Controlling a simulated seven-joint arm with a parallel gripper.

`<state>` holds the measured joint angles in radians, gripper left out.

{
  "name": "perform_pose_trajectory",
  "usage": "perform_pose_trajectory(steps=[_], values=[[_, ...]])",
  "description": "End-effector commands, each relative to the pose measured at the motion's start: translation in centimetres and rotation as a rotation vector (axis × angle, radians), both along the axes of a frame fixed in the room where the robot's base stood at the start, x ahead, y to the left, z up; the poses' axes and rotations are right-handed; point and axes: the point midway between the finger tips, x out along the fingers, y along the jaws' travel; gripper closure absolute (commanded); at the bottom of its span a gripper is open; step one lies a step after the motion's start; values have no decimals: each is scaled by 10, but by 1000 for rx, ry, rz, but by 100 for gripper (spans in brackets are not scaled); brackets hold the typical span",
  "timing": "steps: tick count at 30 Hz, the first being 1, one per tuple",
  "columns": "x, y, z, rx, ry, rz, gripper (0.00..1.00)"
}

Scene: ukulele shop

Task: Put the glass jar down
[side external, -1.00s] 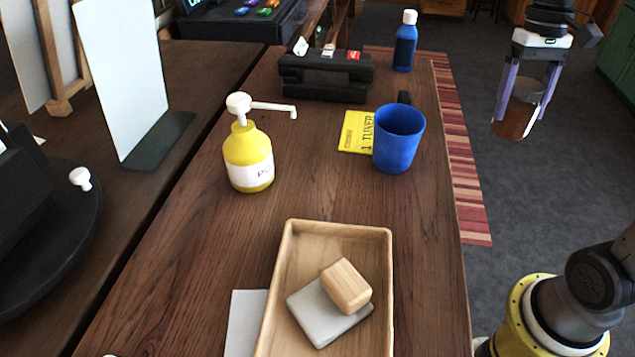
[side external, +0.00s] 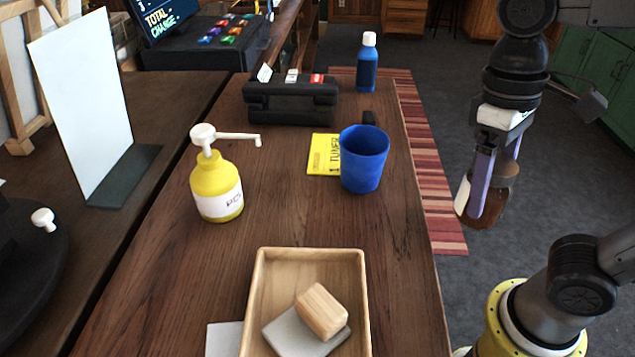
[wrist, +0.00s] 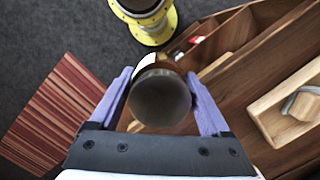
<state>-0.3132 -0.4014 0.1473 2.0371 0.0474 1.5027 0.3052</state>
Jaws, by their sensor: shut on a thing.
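The glass jar (side external: 499,199) is brown with a pale label and a dark lid. My gripper (side external: 485,200) is shut on it, with a purple finger on either side. In the side external view the jar hangs in the air to the right of the wooden counter (side external: 285,215), over the grey floor side, slightly tilted. In the wrist view the jar's round dark lid (wrist: 160,97) sits between the two fingers (wrist: 160,100). Its lower part is mostly hidden there by the lid.
On the counter are a wooden tray (side external: 256,300) holding a wood block, a yellow pump bottle (side external: 216,188), a blue mug (side external: 364,160), a yellow card (side external: 323,155), a black case (side external: 290,103) and a blue bottle (side external: 367,70). A striped runner (side external: 424,165) lies along the right. Bare wood shows between mug and tray.

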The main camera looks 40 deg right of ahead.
Motion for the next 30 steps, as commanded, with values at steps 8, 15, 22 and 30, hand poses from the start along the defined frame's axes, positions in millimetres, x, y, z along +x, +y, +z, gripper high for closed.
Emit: perform_pose_trajectory(steps=[8,15,22,30], values=[[49,49,0,-1,0,2,100],[90,91,0,0,0,0,100],[129,129,0,1,-2,0,100],[162,162,1,2,-3,-1,100]])
